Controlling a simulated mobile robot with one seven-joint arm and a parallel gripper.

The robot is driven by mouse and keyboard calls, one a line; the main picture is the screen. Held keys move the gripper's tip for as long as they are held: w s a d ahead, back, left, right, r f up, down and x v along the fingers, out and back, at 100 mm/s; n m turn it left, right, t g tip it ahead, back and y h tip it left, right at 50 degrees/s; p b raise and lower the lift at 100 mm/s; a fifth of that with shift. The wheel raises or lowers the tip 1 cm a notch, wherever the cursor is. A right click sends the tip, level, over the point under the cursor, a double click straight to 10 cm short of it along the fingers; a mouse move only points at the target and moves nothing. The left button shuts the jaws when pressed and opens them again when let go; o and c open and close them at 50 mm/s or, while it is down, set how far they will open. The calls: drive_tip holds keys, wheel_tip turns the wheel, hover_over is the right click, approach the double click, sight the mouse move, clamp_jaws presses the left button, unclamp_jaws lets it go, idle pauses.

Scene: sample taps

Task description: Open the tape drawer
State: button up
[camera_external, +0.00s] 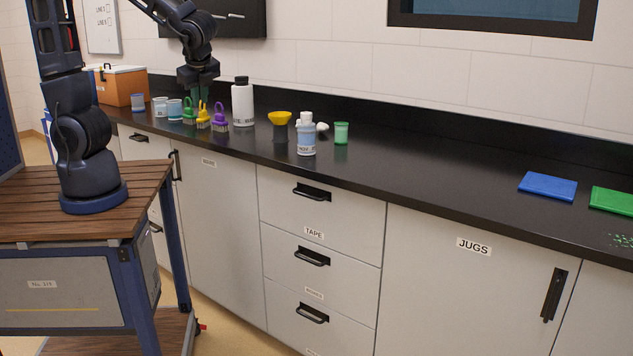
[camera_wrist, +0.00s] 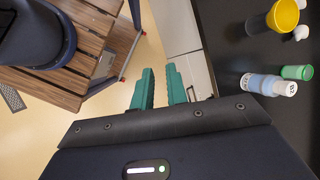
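The tape drawer (camera_external: 345,222) is the top one in a stack of pale grey drawers under the black counter. It is closed flush and has a black bar handle (camera_external: 312,193) above a "TAPE" label (camera_external: 314,232). My gripper (camera_external: 201,97) hangs to the left of the drawer and higher than its handle, apart from it. In the wrist view my gripper (camera_wrist: 161,88) shows two teal fingers spread with an empty gap between them.
Two closed drawers are below. A wooden-topped cart (camera_external: 30,225) stands left. Floor before the drawers looks clear.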

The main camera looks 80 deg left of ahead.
drive_tip(key=w+f+m+y, duration=0.5)
drive_tip(key=w+f+m, duration=0.2)
drive_tip(key=w+m, duration=0.1)
drive_tip(key=m+t+y, duration=0.4)
drive_tip(key=m+t, duration=1.1)
drive_tip(key=m, duration=1.2)
approach(305, 196)
drive_tip(key=x, duration=1)
drive_tip(key=shift+w+a, duration=0.15)
drive_tip(key=shift+a, duration=0.15)
clamp_jaws()
